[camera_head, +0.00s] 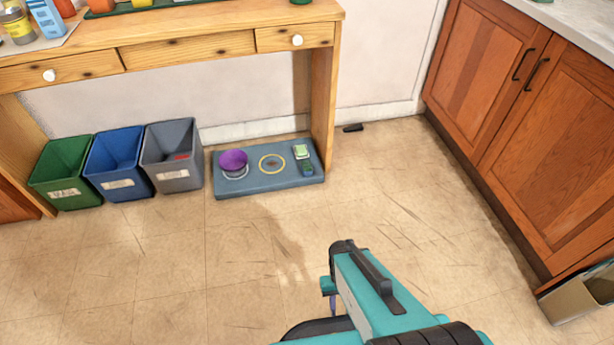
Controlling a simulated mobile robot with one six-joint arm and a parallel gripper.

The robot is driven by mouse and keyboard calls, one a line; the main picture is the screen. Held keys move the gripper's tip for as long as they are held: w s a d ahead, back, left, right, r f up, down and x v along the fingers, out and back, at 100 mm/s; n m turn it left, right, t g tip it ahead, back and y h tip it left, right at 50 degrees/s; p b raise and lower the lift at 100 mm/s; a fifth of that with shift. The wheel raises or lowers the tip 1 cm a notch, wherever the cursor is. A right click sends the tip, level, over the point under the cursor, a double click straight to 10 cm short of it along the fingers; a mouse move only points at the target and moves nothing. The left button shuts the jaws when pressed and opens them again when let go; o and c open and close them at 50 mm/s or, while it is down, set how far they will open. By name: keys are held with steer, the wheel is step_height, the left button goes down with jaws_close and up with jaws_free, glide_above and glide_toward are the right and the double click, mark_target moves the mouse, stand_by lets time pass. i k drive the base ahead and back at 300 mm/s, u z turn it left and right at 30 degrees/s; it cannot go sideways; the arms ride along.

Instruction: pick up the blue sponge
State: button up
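I cannot make out a blue sponge for certain in the head view. My teal and dark grey arm reaches in from the bottom edge. My gripper (329,287) seems to be at its far end, over bare floor and well in front of the platform. Its fingers are mostly hidden, so I cannot see whether it is open or holds anything.
The platform also bears a purple bowl (233,162) and a yellow ring (272,164). Green (62,180), blue (117,172) and grey (173,165) bins stand left of it. A wooden desk (180,32) overhangs them. Wooden cabinets (500,90) line the right. The middle floor is clear.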

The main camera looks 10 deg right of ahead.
mark_target(306, 168)
steer(key=k, duration=1.1)
steer(key=u, duration=0.5)
steer(key=i, duration=1.2)
steer(key=u, duration=0.45)
steer(key=i, duration=0.85)
steer(key=z, duration=0.05)
